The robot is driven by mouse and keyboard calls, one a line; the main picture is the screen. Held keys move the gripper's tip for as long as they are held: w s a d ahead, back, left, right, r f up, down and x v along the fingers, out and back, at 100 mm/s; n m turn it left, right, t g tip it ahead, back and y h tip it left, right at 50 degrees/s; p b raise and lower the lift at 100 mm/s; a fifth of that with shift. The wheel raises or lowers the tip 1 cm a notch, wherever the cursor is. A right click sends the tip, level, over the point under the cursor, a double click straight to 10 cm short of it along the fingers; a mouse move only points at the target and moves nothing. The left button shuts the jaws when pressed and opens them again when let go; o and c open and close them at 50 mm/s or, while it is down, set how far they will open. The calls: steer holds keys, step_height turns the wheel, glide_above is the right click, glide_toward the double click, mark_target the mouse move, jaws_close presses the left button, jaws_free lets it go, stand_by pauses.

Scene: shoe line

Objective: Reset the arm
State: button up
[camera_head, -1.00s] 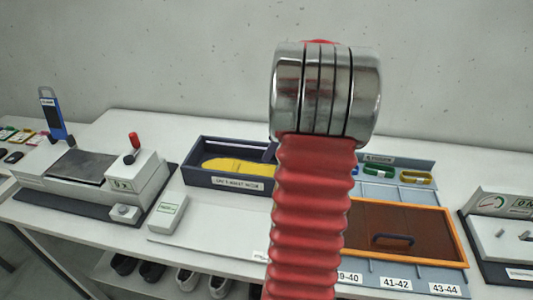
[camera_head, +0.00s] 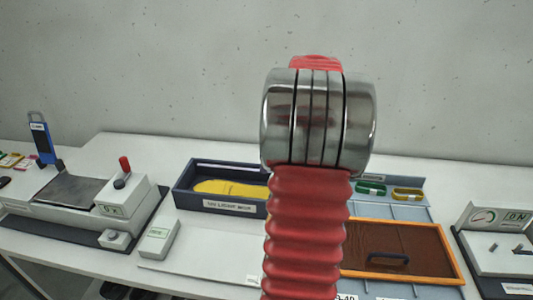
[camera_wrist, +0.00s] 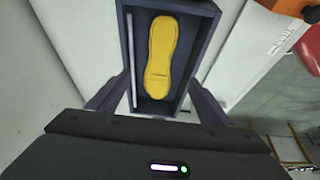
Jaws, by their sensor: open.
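My arm, with a ribbed red sleeve and a shiny metal joint, stands upright in the middle of the head view and hides part of the bench. My gripper does not show in the head view. In the wrist view my gripper (camera_wrist: 158,85) is open, its two dark fingers apart. Between and beyond the fingers is a dark tray (camera_wrist: 204,12) with a yellow insole (camera_wrist: 160,55) in it. I see nothing held. The dark tray (camera_head: 222,207) with the yellow insole (camera_head: 230,188) also shows in the head view, left of my arm.
A grey machine with a red-knobbed lever (camera_head: 124,168) stands on the bench at left. A brown orange-framed panel (camera_head: 400,262) lies right of my arm, with a gauge box (camera_head: 484,217) beyond it. A plain wall is behind.

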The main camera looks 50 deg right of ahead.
stand_by(0.4)
step_height(320, 180, down, 4)
steer(key=s+a+r+m+g, duration=0.1)
steer(key=s+a+m, duration=0.2)
steer(key=m, duration=0.5)
steer(key=s+a+r+n+t+h, duration=0.1)
steer(key=a+r, duration=0.1)
steer(key=a, duration=1.8)
steer(key=s+a+r+n+t+h, duration=0.1)
steer(key=s+a+r, duration=0.1)
steer(key=a, duration=1.9)
steer(key=shift+r+n, duration=0.4)
steer(key=shift+r, duration=0.4)
steer(key=shift+c, duration=0.2)
